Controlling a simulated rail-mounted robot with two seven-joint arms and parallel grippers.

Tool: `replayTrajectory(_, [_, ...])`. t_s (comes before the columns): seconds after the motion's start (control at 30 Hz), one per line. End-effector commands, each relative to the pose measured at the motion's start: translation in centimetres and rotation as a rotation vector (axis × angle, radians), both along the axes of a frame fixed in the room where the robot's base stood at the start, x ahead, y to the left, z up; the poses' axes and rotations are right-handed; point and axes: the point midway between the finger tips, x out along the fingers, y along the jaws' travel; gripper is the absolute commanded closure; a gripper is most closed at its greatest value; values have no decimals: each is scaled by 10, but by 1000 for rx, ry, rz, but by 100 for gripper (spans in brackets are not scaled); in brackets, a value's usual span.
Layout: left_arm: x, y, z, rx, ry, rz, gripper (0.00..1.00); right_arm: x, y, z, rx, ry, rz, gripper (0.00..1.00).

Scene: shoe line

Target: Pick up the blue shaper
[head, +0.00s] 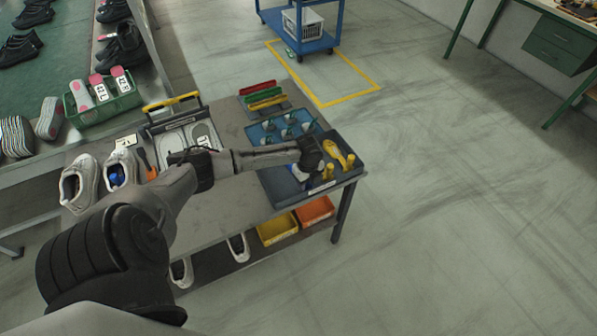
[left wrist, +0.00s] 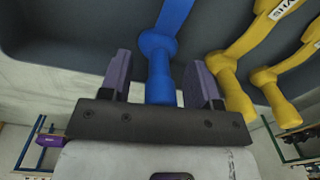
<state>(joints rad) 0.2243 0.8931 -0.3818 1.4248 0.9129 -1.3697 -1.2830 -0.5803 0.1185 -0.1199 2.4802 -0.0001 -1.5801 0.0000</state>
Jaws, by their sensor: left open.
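The blue shaper (left wrist: 158,70) lies in a dark tray (left wrist: 90,35) in the left wrist view. Its rounded handle end stands between the two fingers of my left gripper (left wrist: 159,62), which is open with a gap on both sides of the handle. In the head view my left gripper (head: 308,163) is over the tray (head: 322,187) at the table's right end, and hides most of the blue shaper. Yellow shapers (head: 336,151) lie in the same tray to the right; they also show in the left wrist view (left wrist: 232,85). My right gripper is not in view.
A blue tray (head: 258,133) with several bottle-like items sits behind. Colored strips (head: 262,95), a frame with shoe soles (head: 185,135) and a pair of white shoes (head: 80,183) share the table. Yellow (head: 278,228) and orange bins (head: 315,211) are on the shelf below.

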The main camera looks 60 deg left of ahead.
Motion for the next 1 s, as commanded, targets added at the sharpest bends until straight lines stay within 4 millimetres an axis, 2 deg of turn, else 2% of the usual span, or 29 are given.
replayTrajectory(0.07, [0, 0, 1, 0, 0, 0, 44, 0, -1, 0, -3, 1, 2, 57])
replayTrajectory(0.63, [0, 0, 1, 0, 0, 0, 97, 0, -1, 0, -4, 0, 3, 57])
replayTrajectory(1.0, [0, 0, 7, 0, -1, -1, 97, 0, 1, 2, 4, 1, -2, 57])
